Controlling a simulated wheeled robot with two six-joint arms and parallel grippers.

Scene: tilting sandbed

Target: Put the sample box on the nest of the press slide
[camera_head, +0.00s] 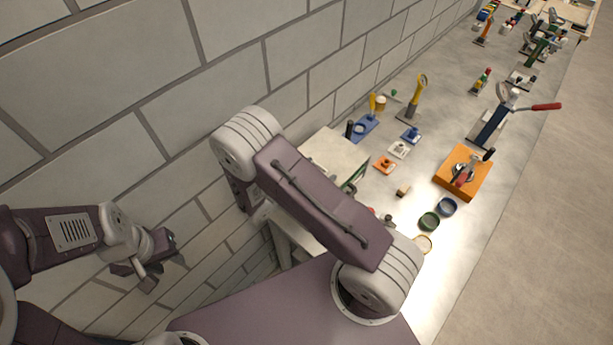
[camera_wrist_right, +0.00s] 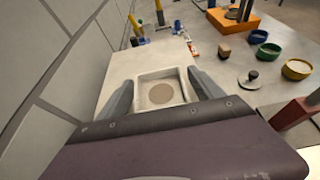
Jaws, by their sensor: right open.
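A pale square box with a round tan disc inside, which looks like the sample box (camera_wrist_right: 145,103), sits on a cream platform in the right wrist view. My right gripper (camera_wrist_right: 163,90) is open, with one finger on each side of the box; I cannot tell whether they touch it. In the head view my right arm hides the box and this gripper. My left gripper (camera_head: 150,265) hangs in front of the wall at the left, away from the bench; its jaw opening is unclear. A blue lever press (camera_head: 492,125) with a red handle stands further along the bench; I cannot make out a slide nest.
The cream platform (camera_head: 333,152) stands against the wall. Nearby are an orange block (camera_head: 449,181) with a clamp, a small wooden block (camera_head: 403,191), a green ring (camera_head: 429,221), a blue ring (camera_head: 447,206) and a yellow ring (camera_head: 424,243). Small fixtures line the wall side.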

